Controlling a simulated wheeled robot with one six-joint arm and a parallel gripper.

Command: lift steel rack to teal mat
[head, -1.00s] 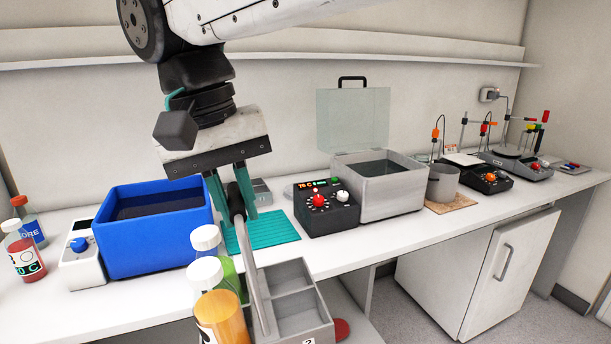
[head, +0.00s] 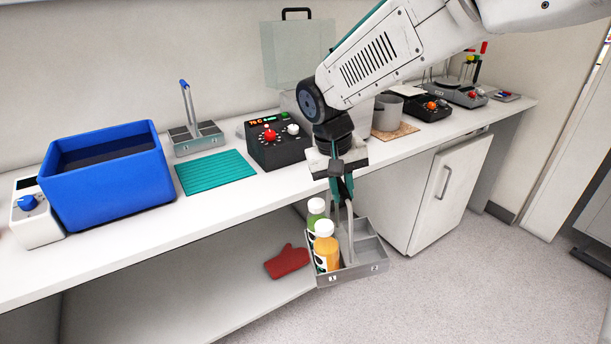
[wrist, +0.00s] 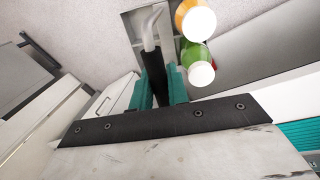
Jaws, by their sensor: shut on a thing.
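My gripper (head: 343,190) is shut on the upright handle of a grey steel rack (head: 362,270), which hangs in front of the bench's edge, below the top. A green bottle and an orange bottle (head: 327,254), both with white caps, stand in its left side; the right compartments look empty. In the wrist view the rack's handle (wrist: 151,32) runs between the teal fingers (wrist: 162,92), with the orange bottle (wrist: 190,18) and green bottle (wrist: 197,60) beside it. The teal mat (head: 215,172) lies bare on the bench, up and left of my gripper.
A second rack (head: 196,140) with a blue-gripped handle stands behind the mat. A blue bath (head: 112,190) is left of the mat, a black control box (head: 275,148) right of it. A red mitt (head: 287,261) lies on the lower shelf beside the held rack.

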